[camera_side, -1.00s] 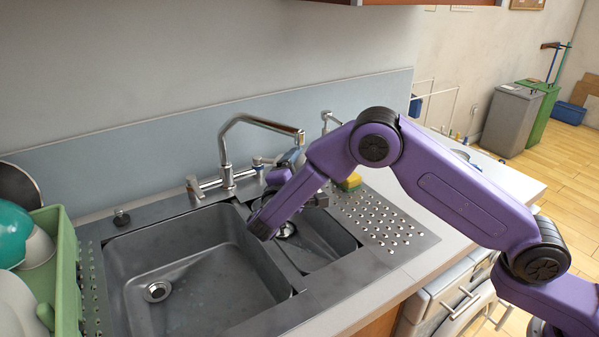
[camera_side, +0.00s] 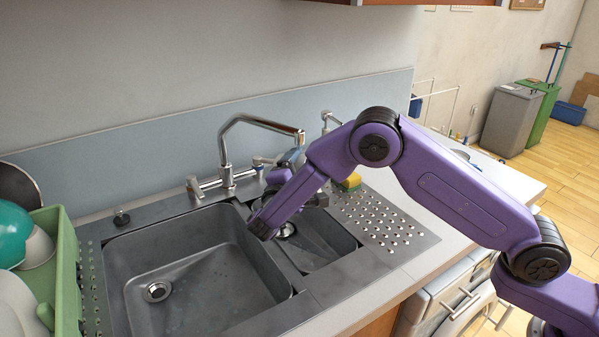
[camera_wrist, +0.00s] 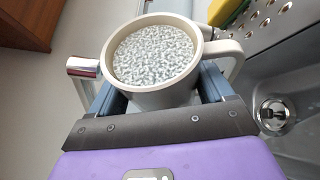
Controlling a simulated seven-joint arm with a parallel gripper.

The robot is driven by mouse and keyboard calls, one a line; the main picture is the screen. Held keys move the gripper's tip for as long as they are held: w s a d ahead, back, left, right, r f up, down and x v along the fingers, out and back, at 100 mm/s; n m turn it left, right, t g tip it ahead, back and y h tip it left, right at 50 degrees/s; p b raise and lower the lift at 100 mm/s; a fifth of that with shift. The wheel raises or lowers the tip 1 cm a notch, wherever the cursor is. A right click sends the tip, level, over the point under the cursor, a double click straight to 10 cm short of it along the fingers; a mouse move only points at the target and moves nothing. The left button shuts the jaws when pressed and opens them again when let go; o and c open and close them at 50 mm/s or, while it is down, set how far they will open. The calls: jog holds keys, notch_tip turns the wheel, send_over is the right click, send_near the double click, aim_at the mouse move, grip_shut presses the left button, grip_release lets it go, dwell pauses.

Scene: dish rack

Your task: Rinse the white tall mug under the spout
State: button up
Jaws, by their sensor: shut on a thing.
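The white tall mug (camera_wrist: 178,97) is between the two blue-grey fingers of my gripper (camera_wrist: 160,88), which is shut on it. In the wrist view its rim faces the camera and its handle (camera_wrist: 232,62) points right. A rippled, speckled grey-white surface, which looks like water, fills the mug's mouth. The chrome spout end (camera_wrist: 83,68) shows just left of the rim, apart from it in the picture. In the side view the spout (camera_side: 262,122) arches over the back of the sink towards my gripper. My arm hides most of the gripper and the mug there.
A large sink basin (camera_side: 205,295) lies at left and a smaller basin (camera_side: 325,245) beneath my arm. A yellow-green sponge (camera_side: 351,182) sits by the perforated drainboard (camera_side: 385,220). A green dish rack (camera_side: 68,270) with dishes stands at far left. The large basin is empty.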

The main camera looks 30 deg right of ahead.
jog(key=shift+w+d, duration=0.2)
jog(key=shift+d, duration=0.7)
jog(key=shift+a, duration=0.15)
jog(key=shift+s+a, duration=0.2)
jog(key=shift+a, duration=0.5)
jog(key=shift+s+a, duration=0.2)
jog(key=shift+a, duration=0.45)
jog(key=s+d, duration=0.2)
jog(key=s, duration=0.7)
jog(key=shift+s+d, duration=0.25)
jog(key=shift+s, duration=0.1)
jog(key=shift+s, duration=0.1)
jog(key=s+r, duration=0.2)
jog(key=s, duration=0.1)
jog(key=s+d+r, duration=0.1)
jog(key=shift+s+d, duration=0.1)
jog(key=shift+s, duration=0.2)
